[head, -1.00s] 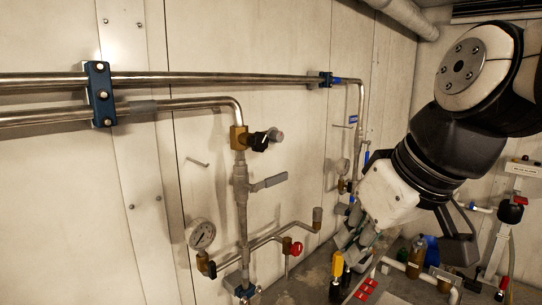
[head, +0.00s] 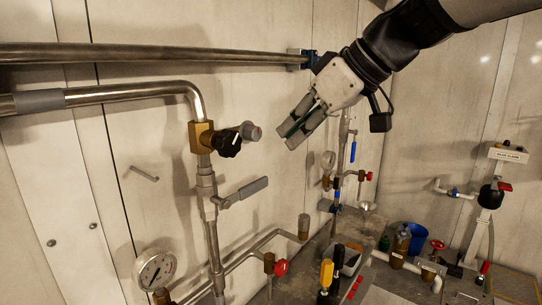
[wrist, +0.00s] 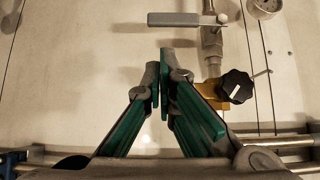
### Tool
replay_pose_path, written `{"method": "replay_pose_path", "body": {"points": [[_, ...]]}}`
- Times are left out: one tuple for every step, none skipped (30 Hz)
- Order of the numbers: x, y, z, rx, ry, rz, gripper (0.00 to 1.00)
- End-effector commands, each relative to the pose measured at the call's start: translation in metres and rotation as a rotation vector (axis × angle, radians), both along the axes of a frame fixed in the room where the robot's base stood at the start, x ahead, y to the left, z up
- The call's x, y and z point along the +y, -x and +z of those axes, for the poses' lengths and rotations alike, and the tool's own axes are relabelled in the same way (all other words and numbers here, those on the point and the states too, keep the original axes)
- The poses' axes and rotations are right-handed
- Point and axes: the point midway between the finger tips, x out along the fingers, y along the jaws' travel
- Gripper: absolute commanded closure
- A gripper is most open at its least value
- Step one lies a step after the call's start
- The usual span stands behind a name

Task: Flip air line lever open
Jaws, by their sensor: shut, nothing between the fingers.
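A grey flat lever (head: 243,193) sticks out sideways to the right from a valve on the vertical steel pipe (head: 213,245). In the wrist view the lever (wrist: 185,19) lies level near the top edge, beyond my fingertips. My gripper (head: 289,140) is shut and empty, up and to the right of the lever in the head view, pointing down-left. In the wrist view the fingertips (wrist: 159,72) are close together and apart from the lever. No label naming the air line is readable on this pipe.
A brass valve with a black knob (head: 229,143) sits above the lever. Below are a pressure gauge (head: 155,269) and a red-handled valve (head: 281,267). Another pipe has a blue lever (head: 353,151). The wall right of the grey lever is clear.

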Motion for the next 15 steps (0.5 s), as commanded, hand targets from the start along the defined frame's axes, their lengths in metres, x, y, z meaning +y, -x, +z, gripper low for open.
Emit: {"method": "replay_pose_path", "body": {"points": [[0.002, -0.001, -0.002, 0.002, 0.000, 0.001, 1.00], [0.003, -0.002, -0.004, 0.003, 0.000, 0.001, 1.00], [0.005, -0.003, -0.007, 0.003, 0.000, 0.001, 1.00], [0.007, -0.005, -0.009, 0.004, -0.001, 0.001, 1.00], [0.009, -0.006, -0.013, 0.005, 0.000, 0.001, 1.00], [0.013, -0.009, -0.017, 0.006, -0.001, 0.001, 1.00], [0.016, -0.011, -0.021, 0.005, 0.000, 0.001, 1.00], [0.019, -0.014, -0.024, 0.006, -0.001, 0.001, 1.00], [0.023, -0.017, -0.030, 0.007, 0.000, 0.001, 1.00], [0.026, -0.019, -0.034, 0.007, 0.000, 0.001, 1.00], [0.030, -0.021, -0.038, 0.006, 0.000, 0.002, 1.00], [0.033, -0.024, -0.042, 0.005, 0.001, 0.002, 1.00], [0.036, -0.026, -0.046, 0.006, 0.001, 0.003, 1.00], [0.038, -0.029, -0.049, 0.004, 0.001, 0.001, 1.00], [0.042, -0.031, -0.053, 0.006, 0.001, 0.001, 1.00]]}}
